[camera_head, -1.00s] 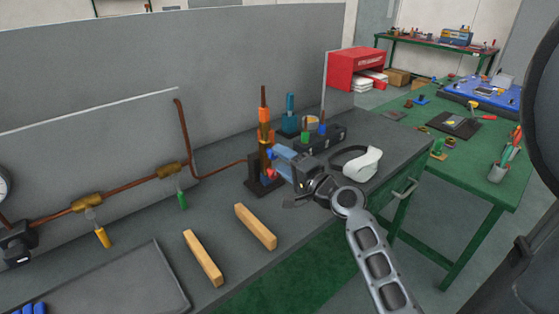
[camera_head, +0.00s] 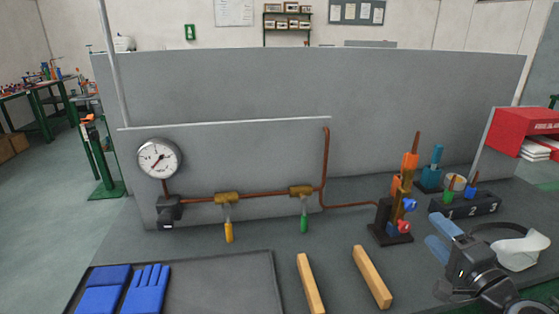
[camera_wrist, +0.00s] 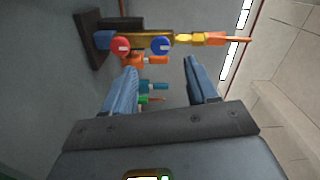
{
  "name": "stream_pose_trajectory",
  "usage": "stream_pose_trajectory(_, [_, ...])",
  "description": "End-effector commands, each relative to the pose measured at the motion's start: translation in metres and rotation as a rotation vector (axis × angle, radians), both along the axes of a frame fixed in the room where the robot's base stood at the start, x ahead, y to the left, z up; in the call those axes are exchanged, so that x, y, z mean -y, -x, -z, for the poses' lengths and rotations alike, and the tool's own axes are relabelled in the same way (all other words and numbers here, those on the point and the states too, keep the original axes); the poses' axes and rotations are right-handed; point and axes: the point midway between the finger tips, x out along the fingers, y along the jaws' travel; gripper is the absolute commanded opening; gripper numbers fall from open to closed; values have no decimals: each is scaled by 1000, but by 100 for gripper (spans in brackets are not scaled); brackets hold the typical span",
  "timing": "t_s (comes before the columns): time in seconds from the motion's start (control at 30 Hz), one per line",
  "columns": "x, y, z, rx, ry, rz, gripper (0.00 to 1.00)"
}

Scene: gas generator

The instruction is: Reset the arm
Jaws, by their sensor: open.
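My gripper (camera_head: 443,236) is at the lower right of the head view, its blue fingers pointing toward the torch stand (camera_head: 399,200). In the wrist view its two blue fingers (camera_wrist: 162,84) are spread with nothing held between them. The torch stand, with an orange and brass torch, red and blue knobs and a dark base, shows beyond the fingertips in the wrist view (camera_wrist: 150,40). My gripper is apart from it. White goggles (camera_head: 520,248) lie on the bench behind and right of my gripper, partly hidden by my arm.
A pressure gauge (camera_head: 159,159) and copper pipe (camera_head: 263,195) with yellow and green valve handles run along the grey panel. Two wooden bars (camera_head: 371,276) lie on the bench. A numbered block (camera_head: 465,208) stands at right.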

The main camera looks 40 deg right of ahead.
Motion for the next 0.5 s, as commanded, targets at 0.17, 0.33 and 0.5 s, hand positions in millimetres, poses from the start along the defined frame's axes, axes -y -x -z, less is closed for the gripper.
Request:
stream_pose_trajectory(0.17, [-10,-1,7,-31,10,-7,58])
stream_pose_trajectory(0.33, [-63,-2,39,-202,107,-53,58])
stream_pose_trajectory(0.5, [-138,15,65,-418,316,-150,58])
